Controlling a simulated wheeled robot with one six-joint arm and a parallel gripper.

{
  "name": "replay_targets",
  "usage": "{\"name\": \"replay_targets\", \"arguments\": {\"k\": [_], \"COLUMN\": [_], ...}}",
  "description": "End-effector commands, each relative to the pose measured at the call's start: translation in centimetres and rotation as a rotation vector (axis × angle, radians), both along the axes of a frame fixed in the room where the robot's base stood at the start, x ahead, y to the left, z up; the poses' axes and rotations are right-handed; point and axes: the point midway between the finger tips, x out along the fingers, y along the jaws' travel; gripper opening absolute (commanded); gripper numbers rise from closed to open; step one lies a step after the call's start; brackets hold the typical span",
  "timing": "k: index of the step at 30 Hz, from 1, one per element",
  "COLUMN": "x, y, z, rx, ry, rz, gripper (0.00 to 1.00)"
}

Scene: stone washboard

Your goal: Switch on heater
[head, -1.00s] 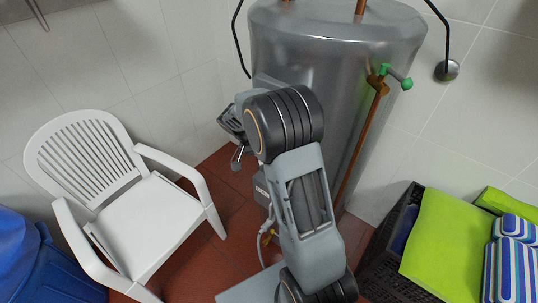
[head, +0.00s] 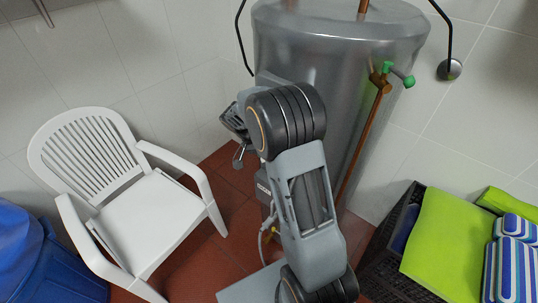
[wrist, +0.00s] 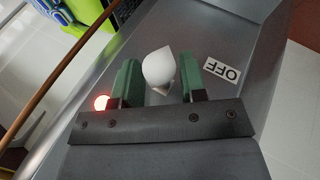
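The heater is a large grey metal tank (head: 345,50) against the tiled wall in the head view. A white OFF label (wrist: 222,69) is to the right of the knob. A red light (wrist: 101,103) glows left of my gripper. My gripper (wrist: 160,78) has its green fingers apart, one on each side of the knob, with a narrow gap at the right; contact at the left is unclear. My arm hides the knob in the head view.
A white plastic chair (head: 150,215) stands left of the tank. A copper pipe (head: 362,145) with a green-handled valve (head: 388,70) runs down the tank's right side. A black crate (head: 390,240) with green and striped cloths stands at right. A blue bin (head: 60,265) is at lower left.

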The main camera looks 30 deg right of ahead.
Motion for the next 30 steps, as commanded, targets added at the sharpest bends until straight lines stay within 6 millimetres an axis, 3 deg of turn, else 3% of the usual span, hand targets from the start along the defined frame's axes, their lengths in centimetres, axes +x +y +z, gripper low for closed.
{"name": "replay_targets", "arguments": {"k": [7,11,24,30], "x": [0.1,0.6,3.1,3.9], "y": [0.2,0.8,5.0,6.2], "z": [0.2,1.3,8.4,10.4], "rx": [-0.001,-0.001,0.000,0.000], "ry": [-0.001,-0.005,-0.004,-0.002], "rz": [0.001,0.002,0.002,0.001], "gripper": [0.37,0.37,0.37,0.37]}}
